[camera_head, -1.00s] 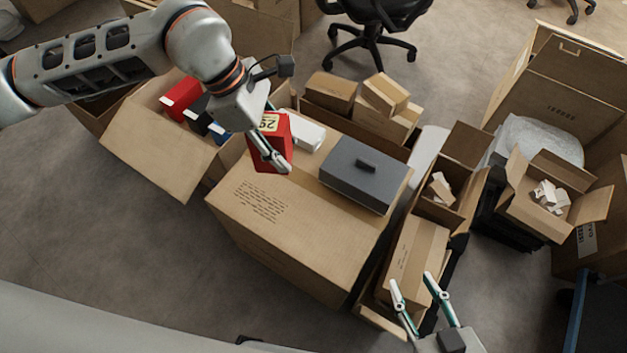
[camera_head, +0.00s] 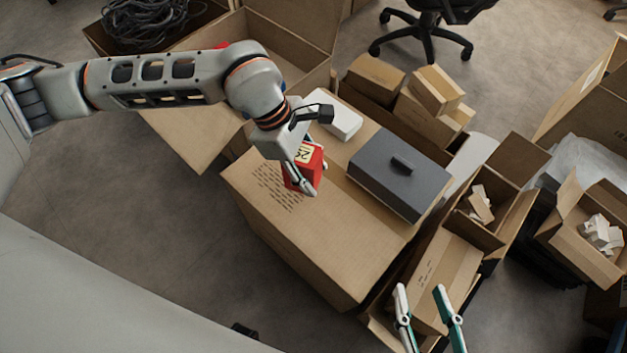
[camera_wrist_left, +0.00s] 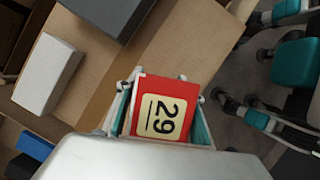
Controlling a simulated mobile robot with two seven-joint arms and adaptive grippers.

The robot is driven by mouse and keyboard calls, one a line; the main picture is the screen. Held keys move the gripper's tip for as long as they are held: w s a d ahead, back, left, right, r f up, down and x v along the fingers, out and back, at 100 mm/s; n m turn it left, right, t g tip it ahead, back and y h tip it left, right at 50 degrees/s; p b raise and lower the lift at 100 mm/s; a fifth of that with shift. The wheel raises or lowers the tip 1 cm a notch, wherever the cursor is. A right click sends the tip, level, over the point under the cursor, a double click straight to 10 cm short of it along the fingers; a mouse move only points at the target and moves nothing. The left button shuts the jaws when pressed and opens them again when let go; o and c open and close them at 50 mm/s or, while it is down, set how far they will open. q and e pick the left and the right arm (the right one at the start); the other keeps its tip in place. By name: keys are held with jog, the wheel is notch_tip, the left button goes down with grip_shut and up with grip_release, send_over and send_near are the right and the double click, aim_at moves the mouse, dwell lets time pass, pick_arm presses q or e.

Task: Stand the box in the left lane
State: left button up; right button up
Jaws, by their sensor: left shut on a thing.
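A red box with a cream "29" label (camera_head: 303,158) is in my left gripper (camera_head: 314,180), above the near-left part of a large closed carton (camera_head: 310,240). In the left wrist view the red box (camera_wrist_left: 176,90) sits between the fingers, its label turned sideways. I cannot tell whether it touches the carton top. My right gripper (camera_head: 420,288) is open and empty at the bottom right, over a long carton.
A grey lidded box (camera_head: 398,178) and a white box (camera_head: 335,116) lie on the large carton. A blue box (camera_wrist_left: 34,145) and a black one show in the left wrist view. Open cartons crowd the right. The large carton's near top is clear.

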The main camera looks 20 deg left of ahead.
pick_arm(q)
notch_tip(320, 180, down, 6)
jog(key=shift+s+r+b, duration=0.15)
jog(key=shift+b, duration=0.8)
jog(key=shift+r, duration=0.2)
jog(key=o, duration=0.9)
jog(key=shift+f, duration=0.15)
jog(key=o, duration=0.3)
pick_arm(e)
jog(key=shift+s+a+f+m, duration=0.35)
jog(key=shift+a+m, duration=0.2)
jog(key=shift+a, duration=0.1)
jog(key=shift+s+a+f+m, duration=0.25)
jog(key=shift+s+a+m, duration=0.1)
jog(key=shift+a+m, duration=0.25)
pick_arm(q)
jog(key=shift+o, duration=0.2)
